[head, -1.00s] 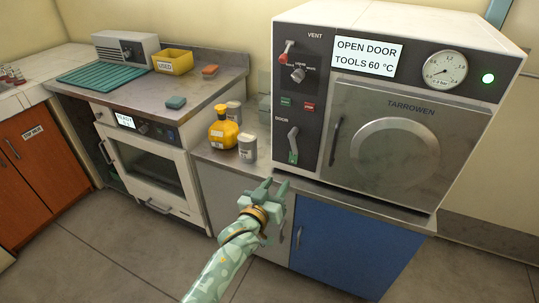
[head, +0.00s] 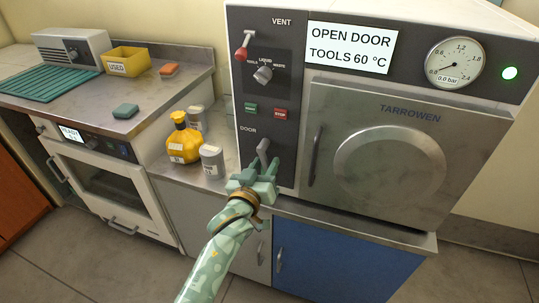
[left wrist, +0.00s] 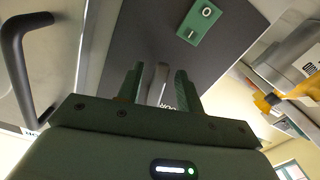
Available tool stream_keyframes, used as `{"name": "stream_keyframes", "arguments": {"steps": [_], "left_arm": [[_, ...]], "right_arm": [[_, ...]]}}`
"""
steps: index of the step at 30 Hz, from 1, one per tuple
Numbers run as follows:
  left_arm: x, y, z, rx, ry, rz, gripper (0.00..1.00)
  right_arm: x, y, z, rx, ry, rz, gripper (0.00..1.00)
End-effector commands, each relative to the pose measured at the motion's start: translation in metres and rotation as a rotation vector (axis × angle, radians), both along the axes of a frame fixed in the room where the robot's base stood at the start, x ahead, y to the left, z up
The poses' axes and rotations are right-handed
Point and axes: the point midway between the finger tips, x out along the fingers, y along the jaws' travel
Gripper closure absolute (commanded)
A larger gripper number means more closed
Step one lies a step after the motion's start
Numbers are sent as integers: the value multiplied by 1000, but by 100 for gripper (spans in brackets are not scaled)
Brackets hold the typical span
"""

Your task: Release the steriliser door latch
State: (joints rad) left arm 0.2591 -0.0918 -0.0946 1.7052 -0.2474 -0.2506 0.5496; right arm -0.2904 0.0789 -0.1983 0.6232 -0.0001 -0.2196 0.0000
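The steriliser (head: 310,185) stands on the right of the counter, its square door (head: 390,150) shut. The grey door latch lever (head: 263,147) sits under the "DOOR" label on its dark control panel. My left gripper (head: 263,172) is at the lower part of this lever, hiding its end in the head view. In the left wrist view the two green fingers (left wrist: 159,88) stand apart, with the grey lever (left wrist: 157,78) between them and gaps visible beside it. I cannot tell whether either finger touches it. My right gripper is not in view.
The door handle (head: 316,155) is just right of the lever. A yellow bottle (head: 184,145) and grey tins (head: 212,162) stand left of the steriliser.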

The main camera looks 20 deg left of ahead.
Motion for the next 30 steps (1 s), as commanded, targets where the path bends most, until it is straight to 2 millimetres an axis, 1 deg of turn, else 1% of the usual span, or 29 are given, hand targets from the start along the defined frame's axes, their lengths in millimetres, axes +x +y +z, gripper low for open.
{"name": "stream_keyframes", "arguments": {"steps": [7,11,12,14,15,16,20,22,24,27,30], "left_arm": [[1,-2,1,0,-1,0,64],[1,-2,1,-1,-1,0,64],[1,-2,1,-1,-1,0,69],[1,-2,1,0,-1,0,86],[1,-2,1,-1,-1,0,97],[1,-2,1,-1,-1,0,100],[1,-2,1,2,-1,1,100],[1,0,4,31,-2,1,100],[0,2,7,92,-5,1,100],[1,7,7,197,-9,1,100],[1,10,4,269,-11,1,100]], "right_arm": [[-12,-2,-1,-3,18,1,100],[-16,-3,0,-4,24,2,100],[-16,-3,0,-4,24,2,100],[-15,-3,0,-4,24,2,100],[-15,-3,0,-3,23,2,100],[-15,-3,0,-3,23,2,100],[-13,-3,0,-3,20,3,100],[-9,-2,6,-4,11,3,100],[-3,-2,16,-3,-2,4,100],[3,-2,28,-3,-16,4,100],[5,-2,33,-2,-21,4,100]]}}
